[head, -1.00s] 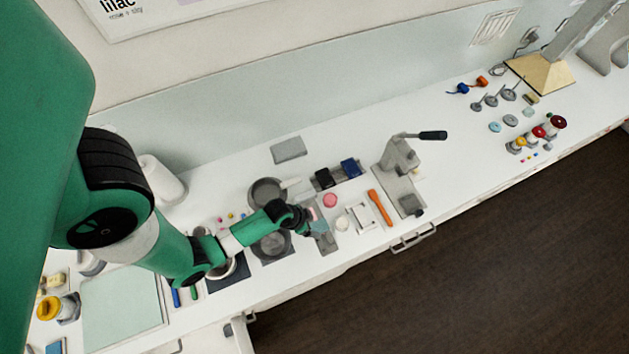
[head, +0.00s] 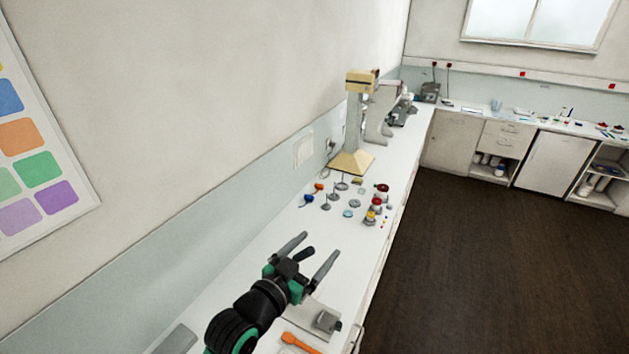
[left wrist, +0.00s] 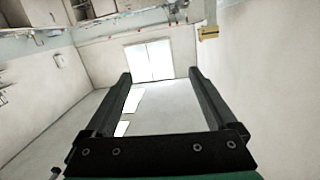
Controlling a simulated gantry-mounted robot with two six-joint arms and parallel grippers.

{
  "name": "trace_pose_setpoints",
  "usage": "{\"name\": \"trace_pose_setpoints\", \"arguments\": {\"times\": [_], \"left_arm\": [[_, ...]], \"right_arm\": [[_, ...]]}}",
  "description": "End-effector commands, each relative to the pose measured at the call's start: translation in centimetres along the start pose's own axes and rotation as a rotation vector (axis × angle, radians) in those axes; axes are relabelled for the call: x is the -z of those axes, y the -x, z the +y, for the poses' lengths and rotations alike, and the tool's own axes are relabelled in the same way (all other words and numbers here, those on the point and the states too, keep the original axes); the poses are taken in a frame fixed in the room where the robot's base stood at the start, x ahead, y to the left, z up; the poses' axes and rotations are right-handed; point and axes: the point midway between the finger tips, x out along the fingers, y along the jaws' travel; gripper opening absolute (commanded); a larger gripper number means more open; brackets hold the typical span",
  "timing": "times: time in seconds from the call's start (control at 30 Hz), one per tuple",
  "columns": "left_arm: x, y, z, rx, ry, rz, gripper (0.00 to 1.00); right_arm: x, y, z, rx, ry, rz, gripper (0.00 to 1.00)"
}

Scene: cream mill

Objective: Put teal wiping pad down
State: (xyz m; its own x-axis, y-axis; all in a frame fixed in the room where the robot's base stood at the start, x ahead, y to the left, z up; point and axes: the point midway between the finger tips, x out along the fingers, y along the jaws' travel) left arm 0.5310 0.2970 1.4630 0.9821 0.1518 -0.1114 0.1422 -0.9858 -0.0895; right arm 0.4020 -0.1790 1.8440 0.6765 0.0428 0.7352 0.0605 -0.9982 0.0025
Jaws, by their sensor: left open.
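My left gripper (head: 319,246) is open, with its two long grey fingers spread wide and nothing between them. In the left wrist view the open fingers (left wrist: 159,74) frame only the distant room, and the jaws are empty. The teal wiping pad cannot be made out in either current view. My right gripper is not in view.
An orange-handled tool (head: 300,343) lies at the counter's near end. Farther along are small weights and discs, red and yellow capped jars (head: 376,203), and a stand with a cream base (head: 351,163). Dark floor (head: 470,260) lies open to the right.

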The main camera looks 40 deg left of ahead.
Motion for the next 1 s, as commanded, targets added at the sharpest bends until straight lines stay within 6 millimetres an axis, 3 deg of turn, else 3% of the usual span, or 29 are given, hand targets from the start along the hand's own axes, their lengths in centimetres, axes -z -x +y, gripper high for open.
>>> {"name": "trace_pose_setpoints", "arguments": {"times": [0.03, 0.13, 0.2, 0.3, 0.33, 0.4, 0.5, 1.0], "left_arm": [[6.2, 0.5, 1.2, -0.02, 0.005, 0.129, 0.91], [17.5, 3.6, 3.5, -0.059, 0.033, 0.382, 0.91], [24.3, 7.1, 4.7, -0.088, 0.061, 0.551, 0.91], [31.4, 12.6, 5.9, -0.128, 0.105, 0.752, 0.91], [32.9, 14.0, 6.0, -0.137, 0.118, 0.799, 0.91], [35.4, 16.7, 6.3, -0.155, 0.14, 0.882, 0.91], [36.9, 18.7, 6.4, -0.167, 0.158, 0.94, 0.91], [37.0, 18.8, 6.4, -0.167, 0.158, 0.945, 0.91]], "right_arm": [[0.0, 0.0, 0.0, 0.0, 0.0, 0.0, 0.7], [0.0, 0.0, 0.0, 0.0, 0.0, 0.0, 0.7], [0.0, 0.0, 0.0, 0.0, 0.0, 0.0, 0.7], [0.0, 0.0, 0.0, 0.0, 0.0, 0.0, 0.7], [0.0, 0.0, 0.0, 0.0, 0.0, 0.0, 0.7], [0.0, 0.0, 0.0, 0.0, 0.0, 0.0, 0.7], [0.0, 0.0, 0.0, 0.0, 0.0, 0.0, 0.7], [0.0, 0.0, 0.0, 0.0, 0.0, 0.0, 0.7]]}}
